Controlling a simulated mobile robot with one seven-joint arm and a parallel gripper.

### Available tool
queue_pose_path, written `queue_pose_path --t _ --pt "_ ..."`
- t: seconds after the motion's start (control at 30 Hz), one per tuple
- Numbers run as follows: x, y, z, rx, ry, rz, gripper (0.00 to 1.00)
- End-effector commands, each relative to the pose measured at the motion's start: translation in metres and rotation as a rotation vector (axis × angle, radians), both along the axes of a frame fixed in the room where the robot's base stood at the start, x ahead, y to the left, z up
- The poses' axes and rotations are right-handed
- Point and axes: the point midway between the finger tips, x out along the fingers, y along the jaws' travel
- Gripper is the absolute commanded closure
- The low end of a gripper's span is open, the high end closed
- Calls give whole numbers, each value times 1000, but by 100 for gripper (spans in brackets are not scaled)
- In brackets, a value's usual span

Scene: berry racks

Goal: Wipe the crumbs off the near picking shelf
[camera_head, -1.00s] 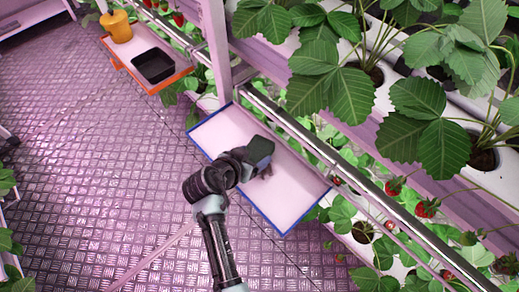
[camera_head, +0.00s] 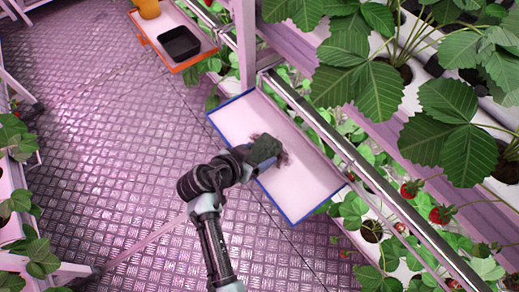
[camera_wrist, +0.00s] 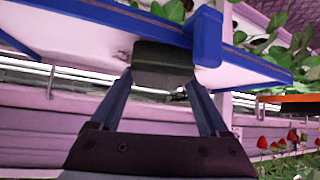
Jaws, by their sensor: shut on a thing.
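The near picking shelf (camera_head: 310,185) is a pale tray-like board with a blue rim. It also fills the upper part of the wrist view (camera_wrist: 70,38). Dark crumbs (camera_head: 284,159) lie in a patch near its middle, partly hidden by my gripper; a few show in the wrist view (camera_wrist: 122,55). My gripper (camera_head: 258,154) is over the shelf's near long edge. It is shut on a dark grey-green block (camera_wrist: 165,62), perhaps a sponge. I cannot tell whether the block touches the shelf surface.
An orange-rimmed shelf (camera_head: 184,64) at the upper left carries a black tray (camera_head: 179,43) and an orange container (camera_head: 147,8). A metal rail (camera_head: 345,150) and strawberry plants (camera_head: 470,145) border the near shelf on the right. The metal floor (camera_head: 110,150) to the left is clear.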

Motion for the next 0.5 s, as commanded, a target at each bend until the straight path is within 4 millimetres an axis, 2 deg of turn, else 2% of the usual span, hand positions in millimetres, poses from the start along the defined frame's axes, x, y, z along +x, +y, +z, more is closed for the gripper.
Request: queue_pose_path --t 0.03,0.27,0.5 --pt "-8 21 -7 15 18 37 100" --pt "-17 33 -10 13 22 36 100" --pt "-3 43 -12 14 17 40 100"
